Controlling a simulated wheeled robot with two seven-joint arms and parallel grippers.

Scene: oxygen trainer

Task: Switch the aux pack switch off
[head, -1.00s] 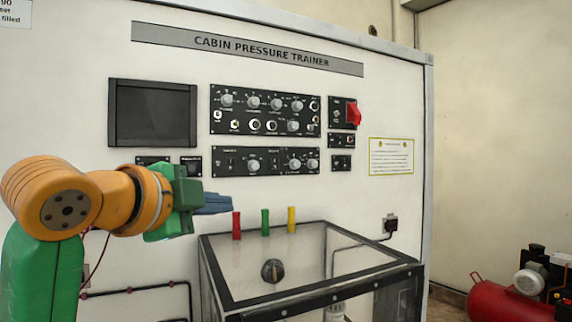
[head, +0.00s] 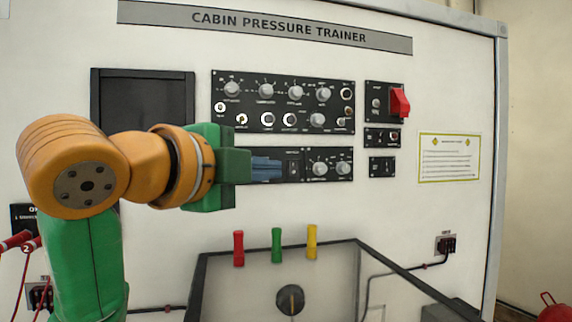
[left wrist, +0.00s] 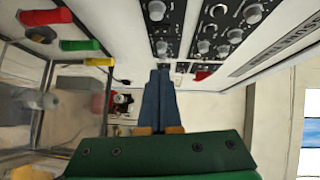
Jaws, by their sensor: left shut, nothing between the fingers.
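The trainer's lower black control panel (head: 342,154) shows a dark switch (head: 293,168) and two grey knobs right of it. Its labels are too small to read, so I cannot tell which switch is the aux pack one. My left gripper (head: 280,169) is shut and empty. Its blue fingers point right and overlap the panel's left part in the head view, just left of the dark switch. I cannot tell whether they touch the panel. In the left wrist view the shut fingers (left wrist: 160,74) reach along the panel face. My right gripper is not in view.
A larger knob panel (head: 282,102) is above, with a red-guarded switch panel (head: 384,101) to its right. Small panels (head: 381,138) are below that. Red, green (head: 277,245) and yellow handles stand above a clear-sided box (head: 345,243) at the lower front.

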